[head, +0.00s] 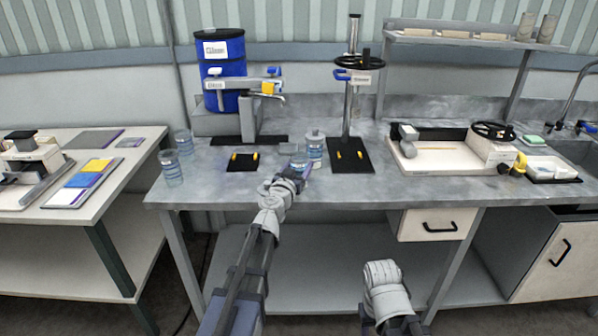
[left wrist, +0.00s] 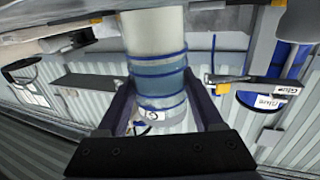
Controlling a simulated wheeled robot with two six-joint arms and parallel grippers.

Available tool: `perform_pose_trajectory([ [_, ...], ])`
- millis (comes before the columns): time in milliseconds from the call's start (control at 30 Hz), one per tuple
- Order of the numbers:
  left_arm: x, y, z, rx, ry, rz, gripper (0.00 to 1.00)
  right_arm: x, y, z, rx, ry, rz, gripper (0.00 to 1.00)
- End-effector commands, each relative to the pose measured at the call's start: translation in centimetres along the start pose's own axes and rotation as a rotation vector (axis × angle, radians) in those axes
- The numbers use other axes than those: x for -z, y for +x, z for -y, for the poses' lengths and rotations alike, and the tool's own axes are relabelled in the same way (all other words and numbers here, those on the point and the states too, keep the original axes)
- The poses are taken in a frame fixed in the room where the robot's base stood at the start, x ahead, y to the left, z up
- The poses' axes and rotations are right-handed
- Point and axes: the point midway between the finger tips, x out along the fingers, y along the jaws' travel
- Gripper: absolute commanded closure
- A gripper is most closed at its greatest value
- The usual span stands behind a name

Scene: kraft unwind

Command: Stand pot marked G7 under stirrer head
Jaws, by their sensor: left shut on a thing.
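My left gripper (head: 293,177) is shut on a clear pot (head: 299,160) with blue bands, over the front middle of the grey bench. In the left wrist view the pot (left wrist: 158,75) sits between the two dark fingers; its small label seems to start with G, the rest unreadable. A tall stand with a black handwheel and a head (head: 362,77), apparently the stirrer, rises right of the pot. Its black base plate (head: 349,158) has yellow markers and is empty. My right arm is low at the front right; its fingers are hidden.
Another banded pot (head: 315,146) stands just behind the held one, near the plate. Two more pots (head: 184,142) (head: 170,168) stand at the bench's left end. A blue drum (head: 222,62) and dispenser stand behind an empty black pad (head: 243,162). A white tray machine (head: 440,152) is right.

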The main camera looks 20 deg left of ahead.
Motion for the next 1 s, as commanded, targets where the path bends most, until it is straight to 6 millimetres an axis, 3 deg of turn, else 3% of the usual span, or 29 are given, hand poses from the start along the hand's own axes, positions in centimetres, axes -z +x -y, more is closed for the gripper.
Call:
perform_pose_trajectory([
  [300,-0.45,0.00,0.00,0.000,0.000,0.000,1.00,0.03,0.45,0.04,0.000,0.000,0.000,0.50],
  [333,-0.33,0.00,0.00,0.000,0.000,0.000,0.30,0.02,0.33,0.03,0.000,0.000,0.000,0.50],
  [567,-0.27,0.00,-0.01,0.000,0.000,0.000,0.04,0.01,0.27,0.02,0.000,0.000,0.000,0.50],
  [900,-0.24,0.00,0.00,0.000,0.000,0.000,0.02,0.01,0.24,0.02,0.000,0.000,0.000,0.50],
  [1000,-0.25,-0.78,-0.02,0.000,0.000,0.000,0.02,0.01,0.26,0.03,0.000,0.000,0.000,0.50],
])
